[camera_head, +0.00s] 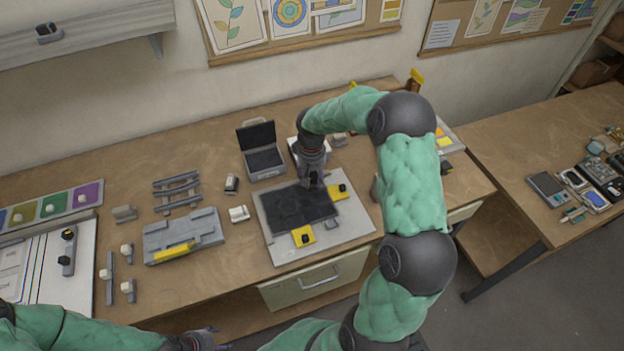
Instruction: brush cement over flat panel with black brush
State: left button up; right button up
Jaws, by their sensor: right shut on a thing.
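The flat panel (292,209) is a dark, roughly rectangular sheet with uneven darker patches. It lies on a light grey board (338,238) near the table's front edge, with yellow clamps at its lower edge (303,236) and right side (338,192). My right gripper (313,182) points down over the panel's upper right part. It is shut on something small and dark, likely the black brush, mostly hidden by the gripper. My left gripper (205,340) is at the bottom edge, away from the panel; its fingers are too small to read.
An open grey case (262,150) stands behind the panel. A grey fixture with a yellow bar (183,236) and a rack (177,192) sit to the left. Small blocks lie between. Bare wood shows at the back left. A second table (520,150) with devices stands right.

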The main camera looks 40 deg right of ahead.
jog(key=shift+w+a+r+p, duration=0.15)
jog(key=shift+r+p, duration=0.1)
jog(key=shift+r, duration=0.3)
jog(key=shift+s+a+r+p, duration=0.1)
jog(key=shift+r+p, duration=0.1)
jog(key=shift+r, duration=0.3)
jog(key=shift+d+r+p, duration=0.1)
jog(key=shift+r+p, duration=0.55)
jog(key=shift+r, duration=0.4)
